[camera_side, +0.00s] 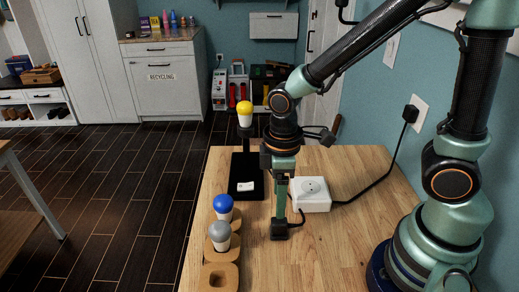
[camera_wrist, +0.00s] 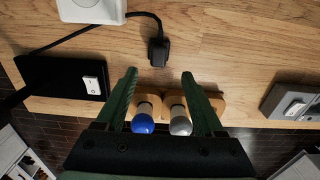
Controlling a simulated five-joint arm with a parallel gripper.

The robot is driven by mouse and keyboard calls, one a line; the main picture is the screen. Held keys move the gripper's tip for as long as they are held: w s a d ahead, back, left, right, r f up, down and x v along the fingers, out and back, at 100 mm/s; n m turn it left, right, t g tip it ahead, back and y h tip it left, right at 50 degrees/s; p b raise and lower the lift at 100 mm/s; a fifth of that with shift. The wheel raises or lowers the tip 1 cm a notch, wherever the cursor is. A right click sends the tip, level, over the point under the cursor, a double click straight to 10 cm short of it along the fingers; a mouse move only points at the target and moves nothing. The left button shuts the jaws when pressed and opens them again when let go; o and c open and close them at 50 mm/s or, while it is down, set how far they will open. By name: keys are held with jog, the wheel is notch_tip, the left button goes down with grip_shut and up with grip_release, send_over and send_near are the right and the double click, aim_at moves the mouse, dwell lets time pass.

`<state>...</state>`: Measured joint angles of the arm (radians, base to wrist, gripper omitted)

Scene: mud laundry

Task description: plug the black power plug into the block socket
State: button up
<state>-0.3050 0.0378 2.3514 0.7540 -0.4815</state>
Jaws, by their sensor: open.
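The black power plug (camera_side: 279,230) lies on the wooden table, and it also shows in the wrist view (camera_wrist: 158,52). Its short cord curves to the edge of the white block socket (camera_side: 312,198). The block stands on the table to the right of my gripper in the side view; part of it shows at the top left of the wrist view (camera_wrist: 92,10). My gripper (camera_side: 281,218) points down close above the plug. In the wrist view its green fingers (camera_wrist: 159,73) are apart and empty, with the plug beyond their tips. Whether they touch the plug is unclear.
A blue bulb (camera_side: 223,205) and a grey bulb (camera_side: 220,234) stand in wooden holders at the table's left edge. A black lamp base (camera_side: 246,177) carries a yellow bulb (camera_side: 244,110). A black cable (camera_side: 370,188) runs from the block to a wall outlet.

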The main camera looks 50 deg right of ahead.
aim_at(279, 222)
jog(key=shift+f, duration=1.85)
jog(key=shift+d+f, duration=0.2)
jog(key=shift+f, duration=2.4)
grip_shut()
